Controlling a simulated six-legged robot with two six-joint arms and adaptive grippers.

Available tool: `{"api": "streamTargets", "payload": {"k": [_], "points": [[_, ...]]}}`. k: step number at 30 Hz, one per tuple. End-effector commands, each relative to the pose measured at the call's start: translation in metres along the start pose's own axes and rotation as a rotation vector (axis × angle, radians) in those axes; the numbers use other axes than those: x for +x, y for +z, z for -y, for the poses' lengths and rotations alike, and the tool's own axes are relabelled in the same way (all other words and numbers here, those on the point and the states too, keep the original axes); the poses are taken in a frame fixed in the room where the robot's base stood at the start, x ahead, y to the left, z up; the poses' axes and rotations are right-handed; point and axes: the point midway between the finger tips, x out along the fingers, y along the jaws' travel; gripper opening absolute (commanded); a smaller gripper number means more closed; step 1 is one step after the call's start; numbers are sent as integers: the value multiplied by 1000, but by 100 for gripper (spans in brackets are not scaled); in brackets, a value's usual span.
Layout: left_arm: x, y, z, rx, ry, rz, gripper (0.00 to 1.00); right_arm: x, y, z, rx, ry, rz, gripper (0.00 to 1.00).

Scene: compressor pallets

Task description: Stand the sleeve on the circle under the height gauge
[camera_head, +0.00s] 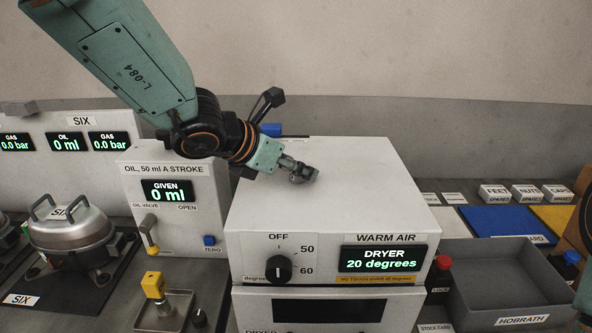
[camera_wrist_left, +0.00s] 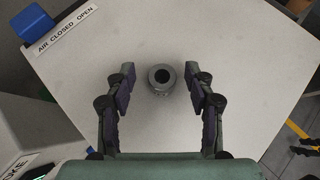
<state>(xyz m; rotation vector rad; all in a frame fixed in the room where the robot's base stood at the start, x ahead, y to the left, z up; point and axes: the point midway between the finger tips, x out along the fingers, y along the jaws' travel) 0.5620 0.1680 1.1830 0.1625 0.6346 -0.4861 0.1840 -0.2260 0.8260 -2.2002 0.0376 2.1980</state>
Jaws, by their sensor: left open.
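The sleeve, a short dark grey ring (camera_wrist_left: 161,79) with a round bore, shows in the left wrist view on the pale top of the dryer. It stands upright, bore facing the camera. My left gripper (camera_wrist_left: 162,82) is open, with one finger on each side of the sleeve and a gap on both sides. In the head view my left gripper (camera_head: 304,173) reaches down to the dryer top from the left; there I cannot tell the sleeve apart from the fingers. The height gauge and its circle are not in view. My right gripper is not in view.
The oil unit (camera_head: 205,185) stands left, a grey HOBRATH tray (camera_head: 500,276) right. The dryer top is otherwise mostly clear.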

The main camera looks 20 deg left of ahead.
Motion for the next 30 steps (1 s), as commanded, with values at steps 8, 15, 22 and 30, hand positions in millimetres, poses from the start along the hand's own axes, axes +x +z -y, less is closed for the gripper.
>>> {"api": "streamTargets", "payload": {"k": [8,15,22,30], "points": [[7,0,1,1,1,1,54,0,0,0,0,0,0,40],[7,0,1,1,1,1,38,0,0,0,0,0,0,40],[6,0,0,1,1,1,19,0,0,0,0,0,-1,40],[7,0,1,1,0,0,0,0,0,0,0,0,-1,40]]}}
